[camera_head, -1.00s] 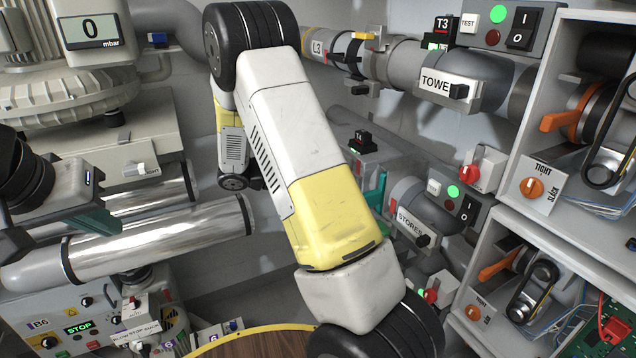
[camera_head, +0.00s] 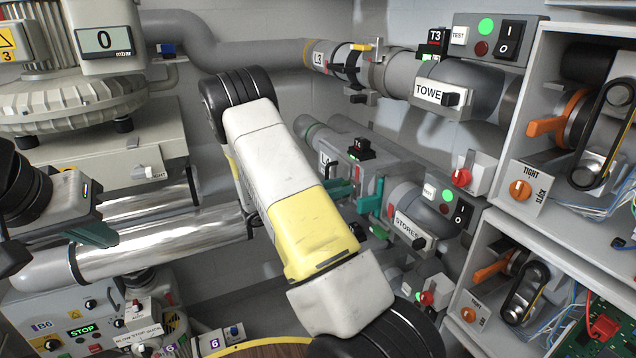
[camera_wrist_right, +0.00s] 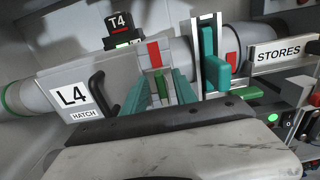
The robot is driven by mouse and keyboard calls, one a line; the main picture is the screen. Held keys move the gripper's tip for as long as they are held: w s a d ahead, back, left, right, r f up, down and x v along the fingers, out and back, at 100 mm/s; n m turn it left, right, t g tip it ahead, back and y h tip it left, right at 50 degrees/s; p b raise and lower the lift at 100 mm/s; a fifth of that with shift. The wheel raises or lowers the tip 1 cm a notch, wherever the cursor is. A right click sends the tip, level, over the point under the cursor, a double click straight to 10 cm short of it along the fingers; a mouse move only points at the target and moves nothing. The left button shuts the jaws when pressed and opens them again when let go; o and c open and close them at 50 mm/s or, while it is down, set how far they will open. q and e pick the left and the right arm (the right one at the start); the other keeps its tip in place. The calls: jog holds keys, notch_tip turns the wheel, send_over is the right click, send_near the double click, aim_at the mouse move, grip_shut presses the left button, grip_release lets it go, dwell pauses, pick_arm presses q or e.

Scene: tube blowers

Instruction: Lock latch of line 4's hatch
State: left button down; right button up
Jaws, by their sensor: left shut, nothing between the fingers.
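The line 4 hatch, a grey box with an L4 HATCH label (camera_wrist_right: 75,97) and a black handle (camera_wrist_right: 98,95), is in the right wrist view. To the right of the handle is a grey plate with a red mark (camera_wrist_right: 153,55) and a green mark (camera_wrist_right: 160,92), apparently the latch. My right gripper (camera_wrist_right: 161,75) is open, its teal fingers on either side of that plate; contact cannot be told. A taller teal piece in a grey frame (camera_wrist_right: 208,60) stands to its right. In the head view my arm partly hides the hatch (camera_head: 330,165). My left gripper (camera_head: 98,234) is shut and empty at left.
The black T4 block (camera_wrist_right: 123,28) stands behind the hatch. The STORES pipe (camera_head: 405,198) runs to the right of it. The TOWER pipe (camera_head: 470,88) is above. Open cabinets (camera_head: 510,160) stand at the right, and shiny pipes (camera_head: 160,245) lie near my left gripper.

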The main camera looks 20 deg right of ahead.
jog(key=shift+d, duration=0.1)
grip_shut()
dwell(0.4)
jog(key=m, duration=0.4)
jog(key=s+m, duration=0.1)
jog(key=m, duration=0.4)
jog(key=f+m, duration=0.1)
jog(key=m, duration=0.4)
jog(key=shift+s, duration=0.15)
jog(key=shift+f+m, duration=0.15)
jog(key=shift+m, duration=1.75)
